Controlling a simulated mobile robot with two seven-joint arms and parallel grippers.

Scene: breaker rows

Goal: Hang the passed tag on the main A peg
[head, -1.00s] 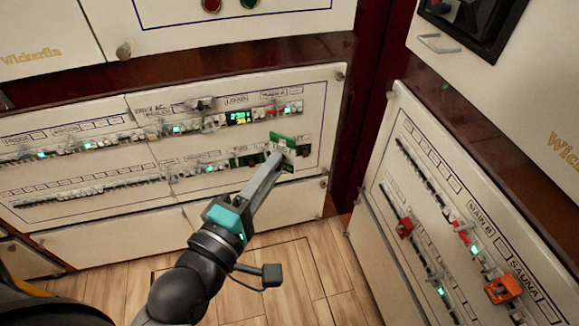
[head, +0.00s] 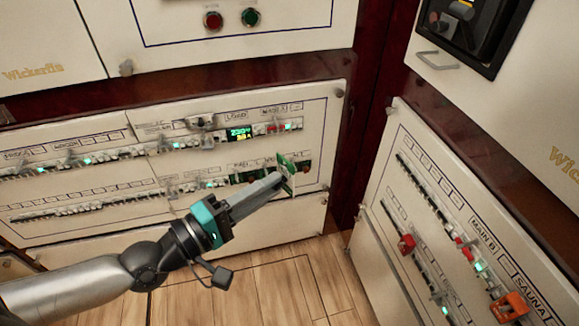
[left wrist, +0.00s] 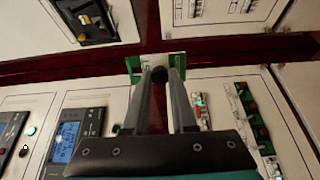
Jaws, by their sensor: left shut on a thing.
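My left gripper (head: 282,178) is shut on the green and white tag (head: 287,165), in front of the right end of the lower breaker row. The tag also shows in the left wrist view (left wrist: 133,66), beyond the tips of my left gripper (left wrist: 160,74). A dark round thing shows between those fingertips; I cannot tell what it is. The label that seems to read MAIN A (head: 273,112) is above the upper row's right end, up and left of the tag. I cannot make out a peg there. My right gripper is not in view.
The breaker panel (head: 315,130) fills the wall ahead. A second panel (head: 450,165) with MAIN B and SAUNA labels stands at right, with a red piece (head: 407,243) and an orange piece (head: 508,308) on it. The wooden floor (head: 300,285) is clear between them.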

